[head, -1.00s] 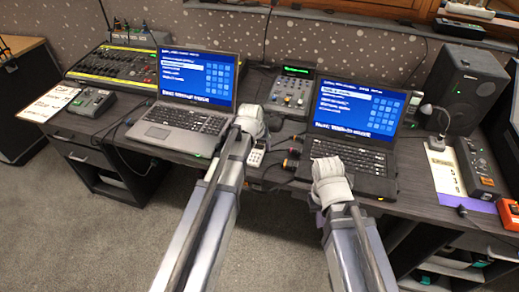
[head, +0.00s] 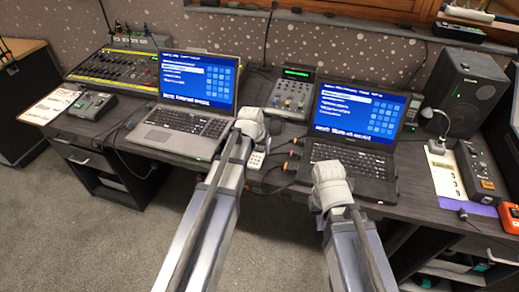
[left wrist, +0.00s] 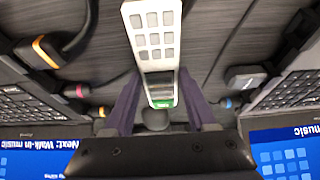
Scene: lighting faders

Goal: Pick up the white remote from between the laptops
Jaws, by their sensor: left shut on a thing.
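The white remote (head: 256,159) is between the two laptops, partly hidden by my left arm in the head view. In the left wrist view the remote (left wrist: 153,35) shows its grey buttons and a green patch at its near end. My left gripper (left wrist: 158,97) is shut on that near end, with a purple-grey finger on each side. The left laptop (head: 178,139) and the right laptop (head: 352,172) stand open with blue screens.
Cables with coloured plugs (head: 292,154) lie between the remote and the right laptop. A small mixer (head: 291,95) stands behind. A lighting console (head: 130,68) is at the left, and a speaker (head: 466,90) and a lamp (head: 436,125) are at the right.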

